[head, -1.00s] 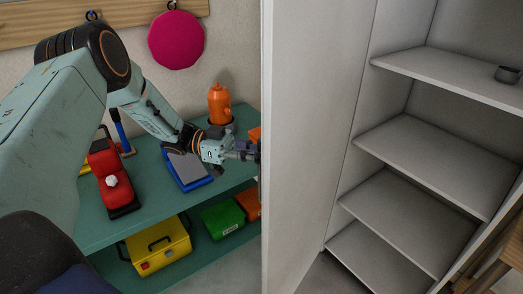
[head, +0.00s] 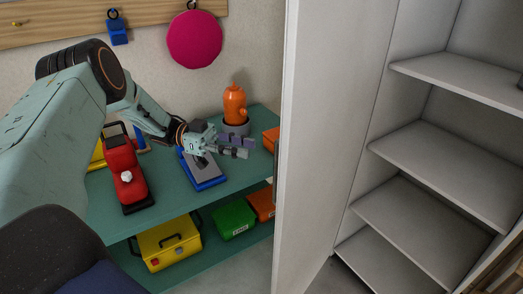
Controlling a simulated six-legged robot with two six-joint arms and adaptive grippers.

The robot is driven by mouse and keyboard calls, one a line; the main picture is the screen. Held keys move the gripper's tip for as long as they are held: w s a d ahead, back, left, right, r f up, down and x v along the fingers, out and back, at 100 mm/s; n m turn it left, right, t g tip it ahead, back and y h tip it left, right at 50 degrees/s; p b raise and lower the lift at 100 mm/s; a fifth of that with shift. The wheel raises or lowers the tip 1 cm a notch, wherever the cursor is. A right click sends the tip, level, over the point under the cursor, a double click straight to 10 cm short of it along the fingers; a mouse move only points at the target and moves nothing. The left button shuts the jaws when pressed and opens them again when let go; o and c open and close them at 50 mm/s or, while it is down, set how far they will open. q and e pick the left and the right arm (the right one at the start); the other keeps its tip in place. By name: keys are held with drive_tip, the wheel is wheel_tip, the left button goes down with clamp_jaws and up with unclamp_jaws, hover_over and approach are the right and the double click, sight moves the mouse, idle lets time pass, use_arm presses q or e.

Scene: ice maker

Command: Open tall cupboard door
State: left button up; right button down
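The tall white cupboard door (head: 335,110) stands swung wide open, and its free edge faces me in the middle of the head view. A narrow grey handle (head: 276,165) shows along that edge. The cupboard (head: 420,145) is open to its right, with several pale shelves inside. My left gripper (head: 240,147) is left of the door edge, over the teal bench, with a clear gap to the handle. Its fingers appear seen from the side, so their opening is hard to judge. I see nothing held in it. My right gripper is out of view.
A teal two-level bench (head: 165,210) on the left holds a red tool (head: 125,175), a blue-grey item (head: 205,172) and an orange bottle (head: 235,100). Yellow (head: 168,243) and green (head: 234,219) boxes sit below. A wooden piece (head: 497,275) is at lower right.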

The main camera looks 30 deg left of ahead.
use_arm(q)
drive_tip(key=v, duration=0.3)
drive_tip(key=shift+s+a, duration=0.1)
drive_tip(key=shift+a, duration=0.1)
drive_tip(key=shift+d, duration=0.1)
idle(0.3)
